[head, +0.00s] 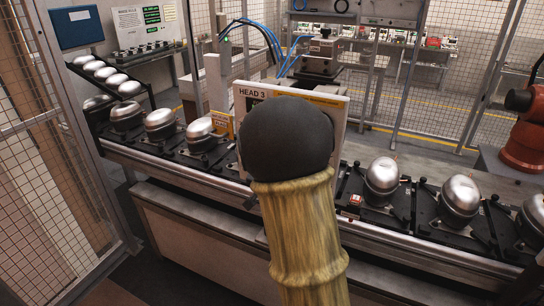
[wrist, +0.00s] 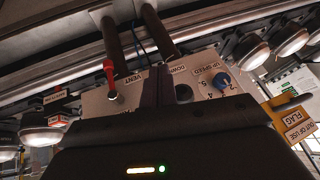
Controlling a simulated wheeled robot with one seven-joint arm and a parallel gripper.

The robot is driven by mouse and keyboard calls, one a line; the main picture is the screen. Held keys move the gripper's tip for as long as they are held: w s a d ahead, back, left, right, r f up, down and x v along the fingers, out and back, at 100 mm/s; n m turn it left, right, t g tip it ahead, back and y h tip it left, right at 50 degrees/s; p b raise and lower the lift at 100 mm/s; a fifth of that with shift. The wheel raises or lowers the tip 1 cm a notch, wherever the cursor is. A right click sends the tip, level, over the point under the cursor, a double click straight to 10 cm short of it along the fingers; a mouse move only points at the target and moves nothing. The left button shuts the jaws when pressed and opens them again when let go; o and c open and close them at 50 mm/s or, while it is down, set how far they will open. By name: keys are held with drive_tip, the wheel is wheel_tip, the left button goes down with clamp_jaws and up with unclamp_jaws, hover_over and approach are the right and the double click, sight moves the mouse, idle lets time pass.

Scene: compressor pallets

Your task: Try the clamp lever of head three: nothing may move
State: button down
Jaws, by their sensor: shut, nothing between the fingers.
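The HEAD 3 sign (head: 259,93) stands behind my arm in the head view; my arm hides much of the station. In the wrist view, a pale control panel (wrist: 205,88) carries a red-handled lever (wrist: 109,76) beside the word VENT, a blue UP SPEED knob (wrist: 221,80) and a dark DOWN button (wrist: 183,92). I cannot read any clamp label, so I cannot tell whether the red lever is the clamp lever. My gripper (wrist: 158,84) is shut and empty, in front of the panel between the red lever and the button. Whether it touches the panel is unclear.
Domed silver compressors (head: 382,178) sit in black fixtures along the conveyor (head: 440,238). A yellow out-of-use flag (wrist: 291,116) is beside the panel. A small red-and-white box (wrist: 57,121) lies on the other side. Two dark posts (wrist: 113,48) rise beyond the panel. Mesh fencing (head: 40,130) encloses the left.

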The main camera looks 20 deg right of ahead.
drive_tip(key=shift+r+p, duration=0.75)
drive_tip(key=shift+r, duration=0.05)
drive_tip(key=s+a+r+p, duration=0.2)
drive_tip(key=s+r, duration=0.1)
drive_tip(key=s, duration=0.2)
drive_tip(key=s+a+r+p, duration=0.2)
drive_tip(key=s+r+p, duration=0.1)
drive_tip(key=s, duration=0.3)
drive_tip(key=shift+a+r, duration=0.15)
drive_tip(key=shift+a, duration=0.15)
